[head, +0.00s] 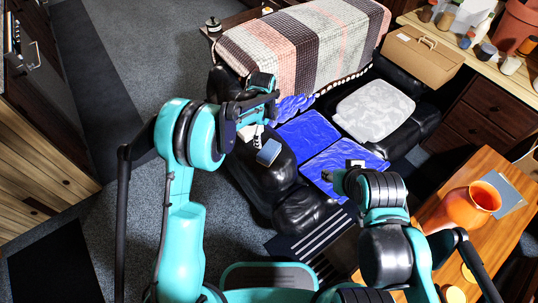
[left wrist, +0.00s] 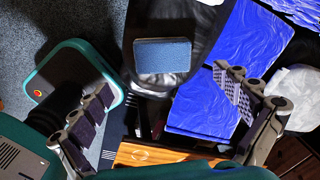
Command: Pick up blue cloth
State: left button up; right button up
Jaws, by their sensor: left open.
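Bright blue cloth (head: 307,130) lies in creased flat panels over the black leather seat. In the left wrist view the blue cloth (left wrist: 205,100) is at the right, partly behind a finger. A small flat grey-blue block (head: 268,152) rests on the black leather to its left. In the left wrist view this block (left wrist: 162,57) lies beyond the gap between the fingers. My left gripper (left wrist: 163,84) is open and empty; in the head view it (head: 257,134) is above the black seat, beside the block. My right gripper (head: 330,177) is near the cloth's front edge; its fingers are unclear.
A grey-white cushion (head: 374,112) lies right of the cloth. A wooden table (head: 482,172) with an orange pot (head: 470,205) stands at the right. A cardboard box (head: 422,53) is behind. Grey carpet at the left is open.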

aim_at(270, 150)
pick_arm(q)
jog(key=f, duration=0.2)
jog(key=d+f+m+b, duration=0.1)
jog(key=f, duration=0.2)
jog(key=f+m, duration=0.1)
jog(key=f, duration=0.1)
jog(key=shift+w+d+f+g, duration=0.15)
jog(key=shift+d+f+g, duration=0.15)
jog(key=shift+d+f, duration=0.1)
notch_tip(270, 150, down, 5)
jog(key=b, duration=0.3)
jog(key=shift+d, duration=0.15)
jog(key=shift+s+r, duration=0.1)
jog(key=shift+s, duration=0.1)
jog(key=c, duration=0.9)
